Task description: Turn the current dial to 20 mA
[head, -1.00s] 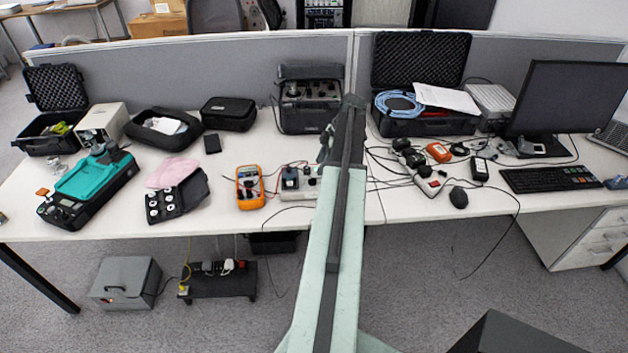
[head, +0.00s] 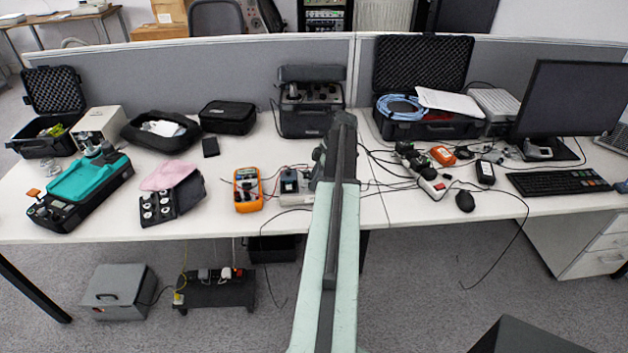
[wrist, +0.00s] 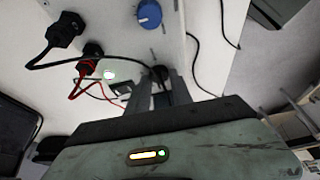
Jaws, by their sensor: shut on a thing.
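In the wrist view my gripper (wrist: 160,88) is shut on a small dark knob (wrist: 158,73) at the pale panel (wrist: 120,20). The fingers largely hide this knob, and no scale or pointer can be read on it. A blue knob (wrist: 149,13) with a light pointer mark sits farther up the panel, apart from the fingers. In the head view my arm mostly hides the gripper, next to a pale box with a dark unit (head: 290,183).
An orange multimeter (head: 247,190) lies left of the pale box, with leads around it. A black instrument case (head: 311,112) stands behind. Cables and a white power strip (head: 432,188) lie to the right.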

